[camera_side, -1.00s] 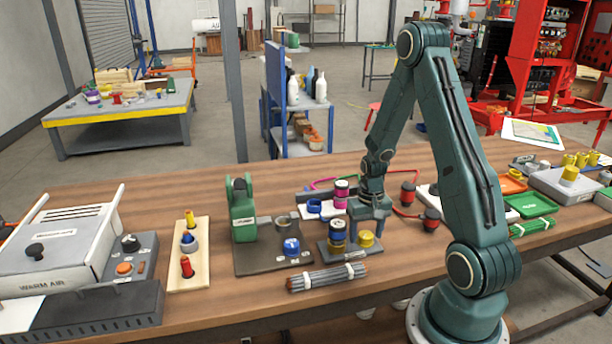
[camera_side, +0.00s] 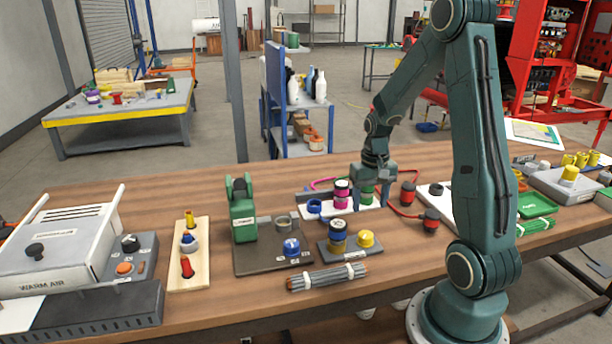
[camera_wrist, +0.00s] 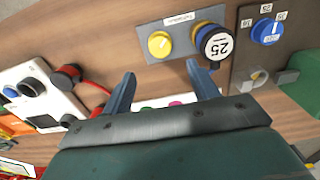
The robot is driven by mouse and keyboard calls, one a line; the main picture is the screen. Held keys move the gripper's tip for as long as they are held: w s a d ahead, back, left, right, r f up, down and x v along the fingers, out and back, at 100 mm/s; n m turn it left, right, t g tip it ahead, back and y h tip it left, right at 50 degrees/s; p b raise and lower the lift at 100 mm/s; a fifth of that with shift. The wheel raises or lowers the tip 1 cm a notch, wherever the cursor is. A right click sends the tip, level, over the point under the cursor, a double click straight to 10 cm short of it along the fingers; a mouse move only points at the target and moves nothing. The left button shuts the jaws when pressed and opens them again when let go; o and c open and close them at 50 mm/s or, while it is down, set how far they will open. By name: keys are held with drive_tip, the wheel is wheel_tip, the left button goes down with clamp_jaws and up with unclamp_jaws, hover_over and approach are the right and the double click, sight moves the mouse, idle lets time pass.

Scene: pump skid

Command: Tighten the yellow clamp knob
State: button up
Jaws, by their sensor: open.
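The yellow clamp knob (camera_side: 365,239) sits on a small grey plate (camera_side: 348,256), to the right of a blue, yellow and black cylinder (camera_side: 338,238). I cannot tell how tight the knob is.
A pink and dark cylinder (camera_side: 341,194) and a green piece (camera_side: 367,196) stand on the white tray by my gripper. Red and black plugs (camera_side: 408,194) with a red cable are to the right. A grey rod bundle (camera_side: 326,277) lies in front; a blue dial (camera_side: 292,247) is left.

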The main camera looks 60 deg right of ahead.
drive_tip(key=shift+r, duration=1.75)
drive_tip(key=a+r+n+t+h, duration=0.1)
drive_tip(key=a+r+n+t, duration=0.3)
drive_tip(key=a+r, duration=0.85)
drive_tip(key=s+a+r+n, duration=0.1)
drive_tip(key=s+a+n, duration=0.1)
drive_tip(key=s+a, duration=0.2)
drive_tip(key=s+a+r+n+t+y, duration=0.1)
drive_tip(key=s+a+n, duration=0.2)
drive_tip(key=a, duration=0.5)
drive_tip(key=shift+s+r+t, duration=0.3)
drive_tip(key=shift+s+r, duration=0.1)
drive_tip(key=shift+s, duration=0.1)
